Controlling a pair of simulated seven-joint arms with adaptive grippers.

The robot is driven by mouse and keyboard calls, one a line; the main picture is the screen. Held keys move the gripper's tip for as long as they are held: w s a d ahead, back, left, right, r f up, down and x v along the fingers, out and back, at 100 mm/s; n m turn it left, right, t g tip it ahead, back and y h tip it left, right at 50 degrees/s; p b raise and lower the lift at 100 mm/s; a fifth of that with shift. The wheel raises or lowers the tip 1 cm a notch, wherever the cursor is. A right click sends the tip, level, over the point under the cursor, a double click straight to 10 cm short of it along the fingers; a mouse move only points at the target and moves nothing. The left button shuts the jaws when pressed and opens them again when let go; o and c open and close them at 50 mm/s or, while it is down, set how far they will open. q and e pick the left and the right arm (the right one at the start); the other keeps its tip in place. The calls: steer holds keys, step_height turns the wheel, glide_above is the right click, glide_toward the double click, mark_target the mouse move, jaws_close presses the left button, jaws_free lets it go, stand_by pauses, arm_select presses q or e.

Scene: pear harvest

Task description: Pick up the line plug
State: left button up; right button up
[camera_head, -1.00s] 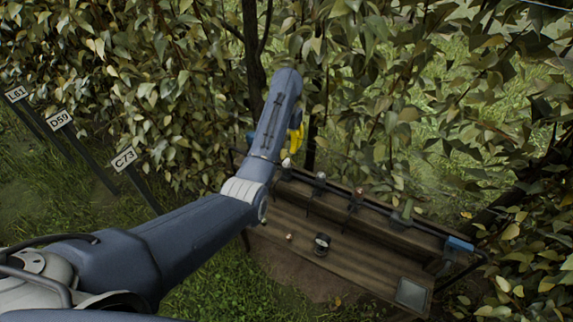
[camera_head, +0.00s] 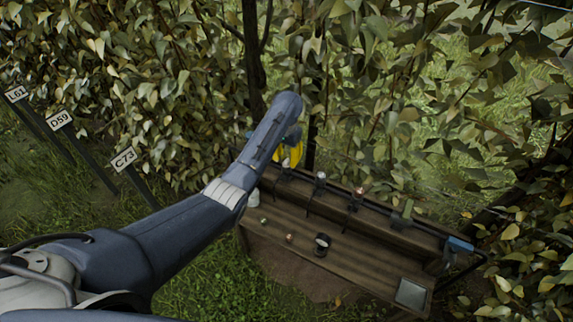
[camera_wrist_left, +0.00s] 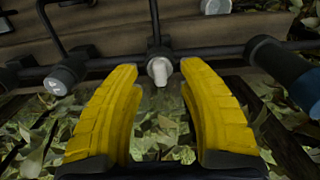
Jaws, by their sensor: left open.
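A dark line (camera_head: 385,211) runs along the back of a wooden bench and carries several small fittings. A fitting with a rounded white tip (camera_wrist_left: 159,70) sits on the line in the left wrist view and looks most like the line plug, but I cannot be sure. It seems to be the pale-tipped one in the head view (camera_head: 286,162). My left gripper (camera_head: 290,154) is open, its yellow fingers pointing at the line. In the left wrist view, the fingertips (camera_wrist_left: 158,82) stand either side of the white tip, with gaps visible on both sides.
A grey-capped fitting (camera_wrist_left: 66,80) and a blue-and-black fitting (camera_wrist_left: 290,72) flank the white tip. Foliage crowds behind.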

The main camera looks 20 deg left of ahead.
arm_select(q)
steer(key=shift+f, duration=0.8)
jaws_close()
